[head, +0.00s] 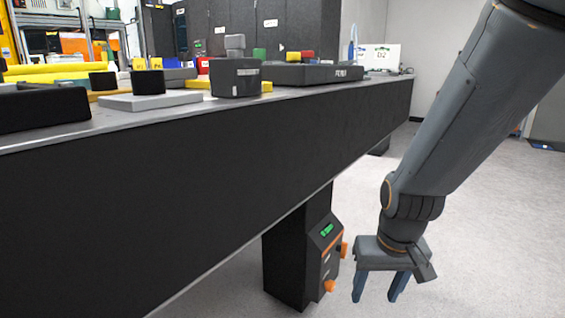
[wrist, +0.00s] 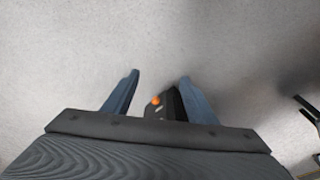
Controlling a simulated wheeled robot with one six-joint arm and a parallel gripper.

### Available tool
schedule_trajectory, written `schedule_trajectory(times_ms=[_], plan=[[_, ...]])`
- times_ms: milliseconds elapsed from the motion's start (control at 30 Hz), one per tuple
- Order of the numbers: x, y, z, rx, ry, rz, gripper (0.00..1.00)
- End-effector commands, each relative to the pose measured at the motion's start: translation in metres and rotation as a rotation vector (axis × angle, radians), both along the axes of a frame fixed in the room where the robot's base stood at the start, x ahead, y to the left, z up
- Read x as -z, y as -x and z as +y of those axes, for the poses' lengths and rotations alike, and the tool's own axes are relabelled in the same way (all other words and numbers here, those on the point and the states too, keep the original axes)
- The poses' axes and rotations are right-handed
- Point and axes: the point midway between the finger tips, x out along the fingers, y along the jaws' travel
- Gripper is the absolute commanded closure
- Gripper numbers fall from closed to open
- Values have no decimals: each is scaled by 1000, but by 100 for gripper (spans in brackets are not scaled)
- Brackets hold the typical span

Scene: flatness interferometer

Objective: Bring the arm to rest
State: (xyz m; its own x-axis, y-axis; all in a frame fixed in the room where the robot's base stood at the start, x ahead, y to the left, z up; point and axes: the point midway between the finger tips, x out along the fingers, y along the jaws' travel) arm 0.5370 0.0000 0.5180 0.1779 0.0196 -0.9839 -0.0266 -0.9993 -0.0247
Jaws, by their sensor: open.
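My gripper (head: 379,289) hangs at the end of my arm, fingers pointing down, to the right of the table and below its top. Its two blue fingers stand apart with nothing between them. In the wrist view my gripper (wrist: 158,85) shows both fingers spread over the pale floor. A black control box (head: 318,260) with a green display and orange knobs is just left of my gripper in the head view. The box also shows between the fingers in the wrist view (wrist: 158,112), apparently beyond them.
A long black-sided table (head: 230,150) runs across the left. On it are a dark grey block (head: 235,78), a flat black unit (head: 312,74), a light plate (head: 150,102) and yellow parts. A whiteboard-like panel (head: 379,57) stands behind. The floor (head: 470,240) to the right is clear.

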Motion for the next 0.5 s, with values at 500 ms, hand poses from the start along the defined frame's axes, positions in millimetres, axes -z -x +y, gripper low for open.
schedule_trajectory(times_ms=[500], plan=[[-40,43,90,-211,-18,-10,48]])
